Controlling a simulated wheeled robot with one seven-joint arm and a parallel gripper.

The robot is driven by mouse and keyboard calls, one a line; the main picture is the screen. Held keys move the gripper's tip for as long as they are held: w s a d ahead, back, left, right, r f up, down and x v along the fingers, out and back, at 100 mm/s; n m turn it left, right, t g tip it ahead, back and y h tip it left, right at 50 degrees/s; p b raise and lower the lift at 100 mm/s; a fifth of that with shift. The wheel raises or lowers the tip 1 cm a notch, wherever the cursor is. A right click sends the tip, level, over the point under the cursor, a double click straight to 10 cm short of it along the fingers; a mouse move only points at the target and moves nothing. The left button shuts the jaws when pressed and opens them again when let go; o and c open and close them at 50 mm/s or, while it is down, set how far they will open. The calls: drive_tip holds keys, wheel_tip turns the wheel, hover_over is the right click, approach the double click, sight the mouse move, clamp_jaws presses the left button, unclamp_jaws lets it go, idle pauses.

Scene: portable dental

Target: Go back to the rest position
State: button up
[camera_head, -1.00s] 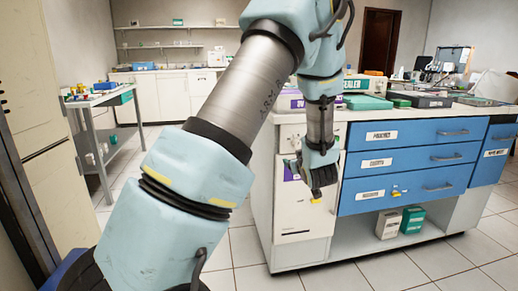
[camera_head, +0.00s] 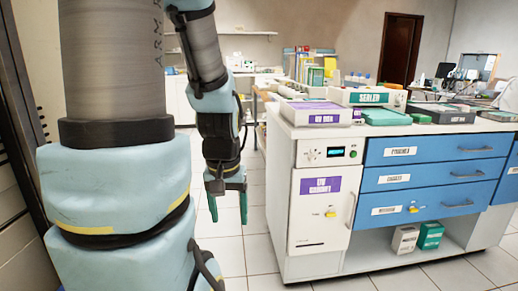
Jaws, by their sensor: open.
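My gripper (camera_head: 228,206) hangs from my arm in the left middle of the view. Its fingers point down and are apart, with nothing seen between them. It is in open air over the tiled floor, to the left of the white and blue cabinet (camera_head: 447,154) and apart from it. My arm fills the left side of the view, with its upper part cut off by the top edge.
The cabinet has a white door (camera_head: 318,212) at its left and blue drawers. On top are a purple-labelled box (camera_head: 322,114), a sealer (camera_head: 368,97) and green trays (camera_head: 388,117). Two small boxes (camera_head: 405,239) sit on the low shelf. The front floor (camera_head: 360,278) is clear.

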wheel_tip(320, 180, up, 17)
drive_tip(key=p, duration=1.5)
drive_tip(key=shift+f, duration=0.2)
